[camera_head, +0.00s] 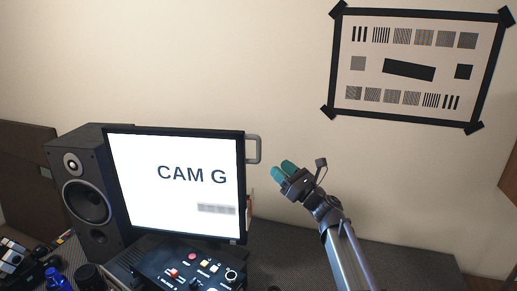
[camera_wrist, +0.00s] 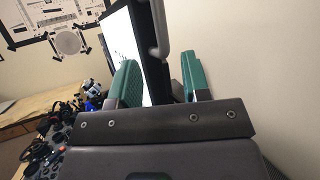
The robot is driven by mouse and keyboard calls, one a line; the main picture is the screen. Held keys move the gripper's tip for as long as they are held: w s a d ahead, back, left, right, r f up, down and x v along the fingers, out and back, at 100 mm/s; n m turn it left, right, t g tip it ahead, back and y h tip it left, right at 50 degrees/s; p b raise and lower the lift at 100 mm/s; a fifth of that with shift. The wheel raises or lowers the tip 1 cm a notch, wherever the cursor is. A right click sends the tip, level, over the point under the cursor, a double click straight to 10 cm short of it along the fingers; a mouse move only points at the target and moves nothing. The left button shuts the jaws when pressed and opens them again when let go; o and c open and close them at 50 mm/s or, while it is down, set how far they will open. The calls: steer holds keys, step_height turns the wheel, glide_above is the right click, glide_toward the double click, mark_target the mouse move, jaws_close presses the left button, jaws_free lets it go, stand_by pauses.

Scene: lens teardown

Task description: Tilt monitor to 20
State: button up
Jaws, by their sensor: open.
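The monitor (camera_head: 150,205) stands at the left of the head view, with a lit white screen reading "CAM G" and a small blurred grey strip. A grey handle (camera_head: 257,149) sticks out from its upper right edge. My gripper (camera_head: 284,171) is open and empty, to the right of the handle and a little lower in the picture, apart from it. In the wrist view, the monitor (camera_wrist: 117,42) is seen nearly edge-on. The handle (camera_wrist: 158,30) shows between my two green fingers (camera_wrist: 158,85), beyond the tips. The monitor's tilt angle cannot be read.
A dark speaker (camera_head: 85,190) stands left of the monitor. A control panel (camera_head: 190,271) with buttons and knobs lies in front of it. A test chart (camera_head: 410,95) hangs on the wall. The dark surface (camera_head: 400,265) right of my arm looks clear.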

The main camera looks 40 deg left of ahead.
mark_target(259, 156)
steer(key=p+x, duration=0.3)
steer(key=x, duration=0.7)
steer(key=shift+w+a+p, duration=0.1)
steer(key=shift+a+p, duration=0.1)
steer(key=shift+p, duration=0.2)
steer(key=shift+c, duration=0.2)
jaws_close()
steer(key=shift+d, duration=0.15)
